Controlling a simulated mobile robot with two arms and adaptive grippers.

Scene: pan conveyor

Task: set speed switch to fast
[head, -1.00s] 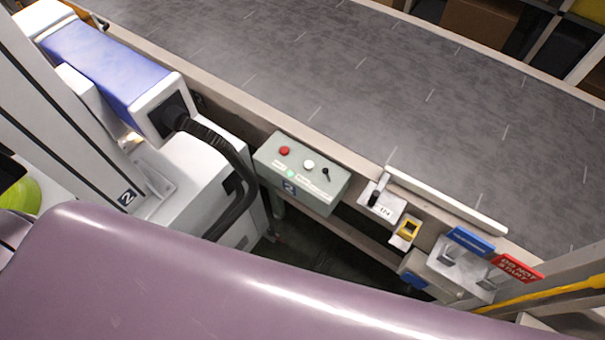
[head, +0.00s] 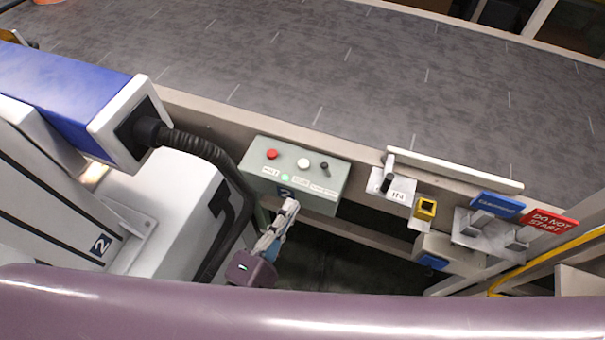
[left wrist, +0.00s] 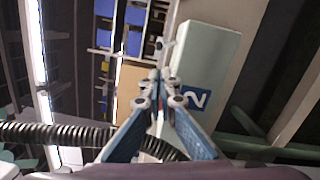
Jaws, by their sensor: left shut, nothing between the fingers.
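A grey-green control box (head: 258,183) is fixed to the near side of the conveyor. Its top carries a red button (head: 271,154), a white button (head: 303,163), a small black toggle switch (head: 324,168) and a lit green lamp (head: 285,177). The labels are too small to read, and I cannot tell the toggle's setting. My left gripper (head: 291,206) is shut and empty, just in front of the box's near face and below its top. In the left wrist view the closed fingers (left wrist: 157,78) point up beside the box (left wrist: 207,48). My right gripper is out of view.
Right of the box are a black lever (head: 387,183) on a white plate, a yellow-framed fitting (head: 426,207), a blue sign (head: 497,205) and a red DO NOT START sign (head: 549,220). A black corrugated hose (head: 208,148) curves down at left. The conveyor belt (head: 300,60) is mostly empty.

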